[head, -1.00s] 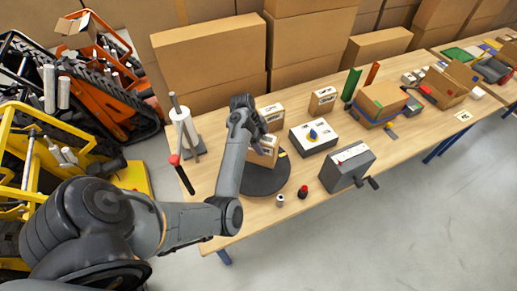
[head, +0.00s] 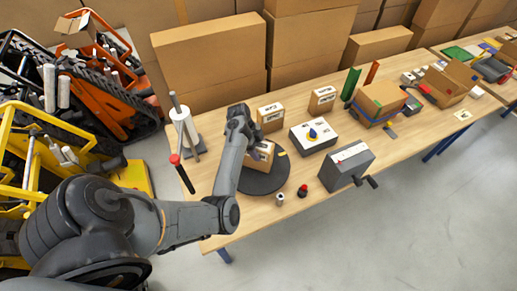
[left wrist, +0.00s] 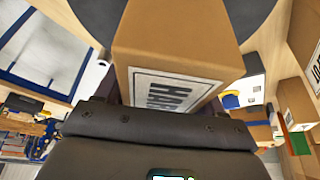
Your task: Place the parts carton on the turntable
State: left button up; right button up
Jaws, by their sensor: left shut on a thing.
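The parts carton (head: 260,157) is a small brown box with a white label, over the dark round turntable (head: 277,180) in the head view. My left gripper (head: 252,146) is shut on the carton from above and partly hides it. In the left wrist view the carton (left wrist: 178,40) fills the middle, its printed label against the gripper's edge, with the dark turntable disc (left wrist: 245,14) behind it. I cannot tell whether the carton's base touches the disc. My right gripper is not in view.
Two similar cartons (head: 270,118) (head: 322,100) stand behind the turntable. A white box with a blue knob (head: 313,135) and a grey crank box (head: 347,164) are to the right. A paper roll stand (head: 185,128) is left. Small parts (head: 303,190) lie in front.

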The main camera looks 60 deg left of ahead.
pick_arm(q)
jog(key=shift+f, duration=0.1)
jog(key=o, duration=1.4)
